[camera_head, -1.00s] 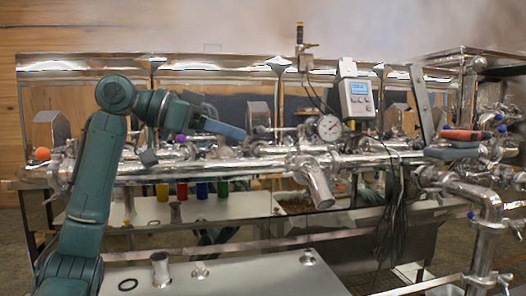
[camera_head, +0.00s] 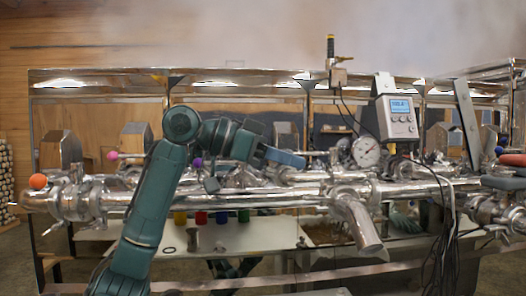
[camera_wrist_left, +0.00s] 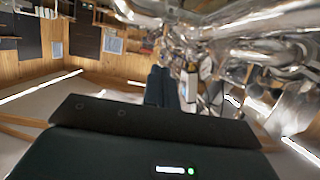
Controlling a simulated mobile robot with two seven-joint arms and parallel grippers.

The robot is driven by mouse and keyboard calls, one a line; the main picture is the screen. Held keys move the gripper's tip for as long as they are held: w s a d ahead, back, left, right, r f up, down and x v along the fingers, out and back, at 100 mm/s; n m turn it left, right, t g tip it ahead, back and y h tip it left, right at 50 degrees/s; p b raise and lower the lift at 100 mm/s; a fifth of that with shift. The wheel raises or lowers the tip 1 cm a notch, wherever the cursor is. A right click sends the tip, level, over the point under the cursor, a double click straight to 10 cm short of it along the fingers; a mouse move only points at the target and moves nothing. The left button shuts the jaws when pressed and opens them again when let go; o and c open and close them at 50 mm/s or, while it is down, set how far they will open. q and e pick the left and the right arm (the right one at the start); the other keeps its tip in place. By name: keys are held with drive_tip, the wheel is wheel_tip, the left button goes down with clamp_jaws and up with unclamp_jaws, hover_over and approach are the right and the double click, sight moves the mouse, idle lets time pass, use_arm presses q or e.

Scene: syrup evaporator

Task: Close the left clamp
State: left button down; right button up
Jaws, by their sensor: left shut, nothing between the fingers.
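The shiny steel pipe (camera_head: 235,201) runs across the head view. Clamp-like fittings ring it, one at the left end (camera_head: 82,203) beside an orange ball (camera_head: 38,181), another near the middle (camera_head: 347,194) above a downward spout. I cannot tell which is the left clamp or whether its latch is open. My left gripper (camera_head: 286,158) is shut and empty, pointing right in front of the pipework, right of the left-end fitting. Its dark fingers show close together in the left wrist view (camera_wrist_left: 160,86), with pipes beyond.
A round gauge (camera_head: 366,152) and a grey digital display box (camera_head: 397,117) stand above the pipe. Black cables hang below the box. Several coloured cups and a metal cup (camera_head: 192,239) stand on the lower shelf. Steam hangs above the evaporator.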

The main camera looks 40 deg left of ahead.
sight(322, 185)
use_arm(q)
drive_tip(key=f, duration=0.1)
drive_tip(key=w+f, duration=0.1)
drive_tip(key=d+f+b, duration=0.1)
drive_tip(key=shift+w+d+f, duration=0.1)
drive_tip(key=shift+w+f, duration=0.15)
drive_tip(key=shift+s+f, duration=0.1)
drive_tip(key=shift+f, duration=0.45)
use_arm(e)
drive_tip(key=shift+s+d+r, duration=0.1)
drive_tip(key=shift+d+r, duration=0.05)
drive_tip(key=shift+d, duration=0.1)
use_arm(q)
drive_tip(key=shift+f+b, duration=0.1)
drive_tip(key=shift+b, duration=0.2)
